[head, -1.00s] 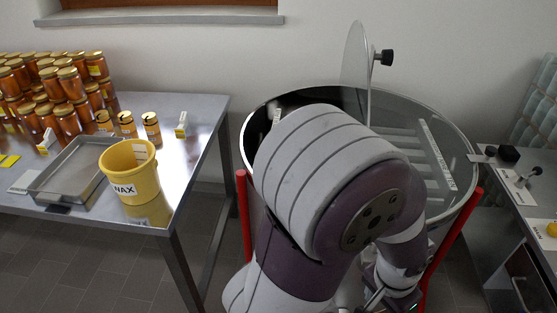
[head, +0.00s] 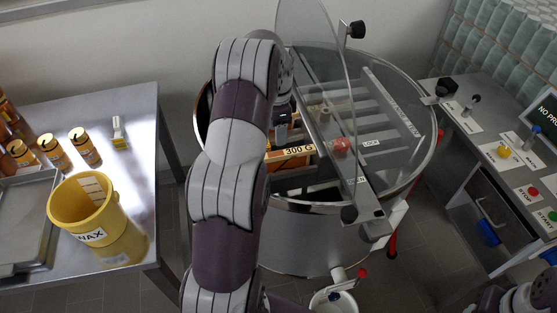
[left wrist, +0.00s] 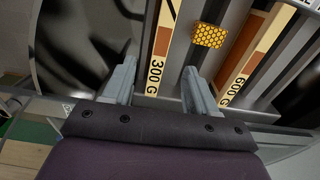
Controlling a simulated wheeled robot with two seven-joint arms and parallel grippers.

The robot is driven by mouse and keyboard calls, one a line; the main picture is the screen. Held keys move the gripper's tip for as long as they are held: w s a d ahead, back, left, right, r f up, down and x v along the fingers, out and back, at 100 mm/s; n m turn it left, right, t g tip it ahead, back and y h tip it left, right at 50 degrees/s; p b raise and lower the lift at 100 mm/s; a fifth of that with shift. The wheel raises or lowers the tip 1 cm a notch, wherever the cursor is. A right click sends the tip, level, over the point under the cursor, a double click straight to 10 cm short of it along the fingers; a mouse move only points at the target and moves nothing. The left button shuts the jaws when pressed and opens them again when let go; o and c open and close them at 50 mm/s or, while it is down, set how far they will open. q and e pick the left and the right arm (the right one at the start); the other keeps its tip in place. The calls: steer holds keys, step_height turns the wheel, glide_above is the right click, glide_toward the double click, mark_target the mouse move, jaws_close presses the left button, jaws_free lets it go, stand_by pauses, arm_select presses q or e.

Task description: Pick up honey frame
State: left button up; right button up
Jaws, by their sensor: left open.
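A honey frame with a wooden top bar marked 300 G (head: 298,152) sits in the round steel drum (head: 290,208). Its top bar also shows in the left wrist view (left wrist: 160,46). A second bar marked 600 G (left wrist: 245,52) lies to its right there. My left gripper (left wrist: 159,68) is open, with one finger on each side of the 300 G bar. Whether the fingers touch it I cannot tell. In the head view my left arm reaches down into the drum and hides most of the gripper (head: 284,125). My right gripper is out of view.
A clear lid half (head: 318,75) stands raised beside the left arm; clear cover spans the drum's right side. A steel table with a yellow WAX bucket (head: 92,216) and honey jars (head: 84,147) is left. A control bench (head: 462,155) is right.

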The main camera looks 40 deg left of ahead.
mark_target(279, 153)
arm_select(q)
step_height(279, 153, down, 7)
steer(key=b, duration=0.5)
steer(key=shift+w+f+b, duration=0.1)
steer(key=shift+w+b, duration=0.05)
steer(key=shift+b, duration=0.15)
steer(key=shift+a+f, duration=0.1)
steer(key=shift+f, duration=0.15)
step_height(279, 153, down, 4)
steer(key=shift+r+p, duration=0.1)
steer(key=shift+p, duration=0.55)
steer(key=shift+w+f, duration=0.15)
steer(key=shift+f, duration=0.35)
steer(key=shift+r, duration=0.1)
jaws_close()
